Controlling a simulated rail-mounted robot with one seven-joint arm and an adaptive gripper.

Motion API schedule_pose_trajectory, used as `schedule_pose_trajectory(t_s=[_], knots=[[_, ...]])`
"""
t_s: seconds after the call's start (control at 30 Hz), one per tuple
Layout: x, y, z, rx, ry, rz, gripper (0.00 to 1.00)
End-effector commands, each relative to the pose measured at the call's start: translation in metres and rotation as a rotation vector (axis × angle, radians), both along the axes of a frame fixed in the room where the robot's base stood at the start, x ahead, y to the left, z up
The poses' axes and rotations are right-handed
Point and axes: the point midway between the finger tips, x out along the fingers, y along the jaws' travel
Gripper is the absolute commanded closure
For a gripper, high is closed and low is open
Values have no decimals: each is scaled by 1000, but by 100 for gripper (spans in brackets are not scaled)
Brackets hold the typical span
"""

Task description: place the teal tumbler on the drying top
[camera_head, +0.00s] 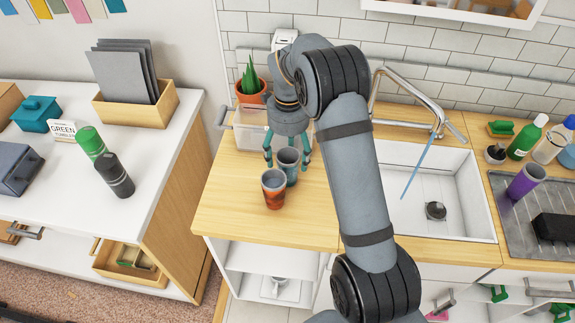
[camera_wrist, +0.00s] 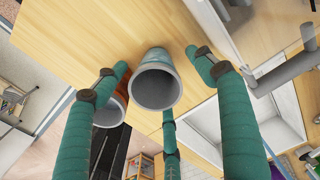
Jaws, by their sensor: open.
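The teal tumbler (camera_head: 291,178), greyish teal with an open rim, stands upright on the wooden counter left of the sink. My gripper (camera_head: 287,160) is open just above it. In the wrist view, the tumbler (camera_wrist: 155,84) sits between the spread teal fingers of my gripper (camera_wrist: 156,72), with its mouth facing the camera. I cannot tell whether any finger touches it. The drying top (camera_head: 500,213), a ribbed grey metal surface, is right of the sink. It bears a purple tumbler (camera_head: 526,180) and a black block (camera_head: 554,228).
An orange-red tumbler (camera_head: 274,190) stands close in front of the teal one, and shows beside it in the wrist view (camera_wrist: 112,106). The sink (camera_head: 460,195) and its tall faucet (camera_head: 434,110) lie between the tumblers and the drying top. Bottles (camera_head: 527,138) stand behind the drying top.

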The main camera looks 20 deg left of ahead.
Motion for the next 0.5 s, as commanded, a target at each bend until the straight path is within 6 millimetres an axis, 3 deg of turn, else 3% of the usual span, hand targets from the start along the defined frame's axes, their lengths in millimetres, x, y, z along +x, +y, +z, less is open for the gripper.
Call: schedule_pose_trajectory(t_s=[0.5], knots=[[-7,-2,-54,0,1,1,30]])
